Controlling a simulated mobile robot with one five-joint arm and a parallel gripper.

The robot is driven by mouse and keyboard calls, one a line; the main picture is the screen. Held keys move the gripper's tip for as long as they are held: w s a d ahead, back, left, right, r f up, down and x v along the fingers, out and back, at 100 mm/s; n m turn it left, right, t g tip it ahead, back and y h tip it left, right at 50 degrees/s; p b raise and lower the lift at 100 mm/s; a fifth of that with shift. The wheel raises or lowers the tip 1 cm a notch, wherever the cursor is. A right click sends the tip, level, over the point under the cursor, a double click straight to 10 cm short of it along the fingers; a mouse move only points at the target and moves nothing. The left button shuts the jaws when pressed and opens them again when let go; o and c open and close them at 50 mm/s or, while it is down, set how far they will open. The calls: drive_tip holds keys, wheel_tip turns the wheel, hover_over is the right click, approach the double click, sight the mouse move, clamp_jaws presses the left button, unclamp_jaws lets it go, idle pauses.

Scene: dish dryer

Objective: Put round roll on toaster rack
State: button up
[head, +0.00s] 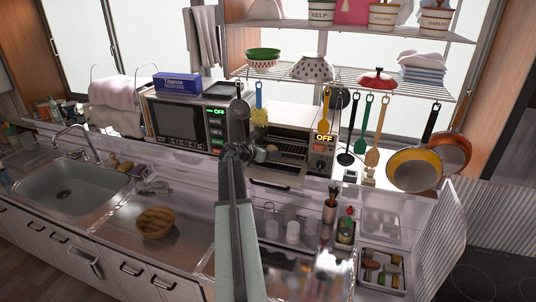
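The toaster oven (323,148) stands on the counter right of the microwave, with its door (275,176) folded down. Its wire rack (292,154) shows inside the opening. My gripper (262,153) is at the left side of this opening, at the end of my arm. A small brown rounded thing, perhaps the round roll (271,148), shows beside the gripper's tip at the opening. It is too small to tell whether the gripper holds it or it rests on the rack. The fingers are dark and partly hidden by the arm.
The microwave (180,122) stands left of my arm. Utensils (372,135) and pans (414,170) hang right of the toaster, under a wire shelf (345,82). A wooden bowl (156,222) sits on the lower counter by the sink (70,192). Bottles (292,231) stand below the toaster.

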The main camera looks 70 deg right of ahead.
drive_tip(key=o, duration=0.3)
drive_tip(key=shift+r, duration=0.25)
drive_tip(key=p+v, duration=0.5)
drive_tip(key=v, duration=0.7)
drive_tip(key=shift+f, duration=0.1)
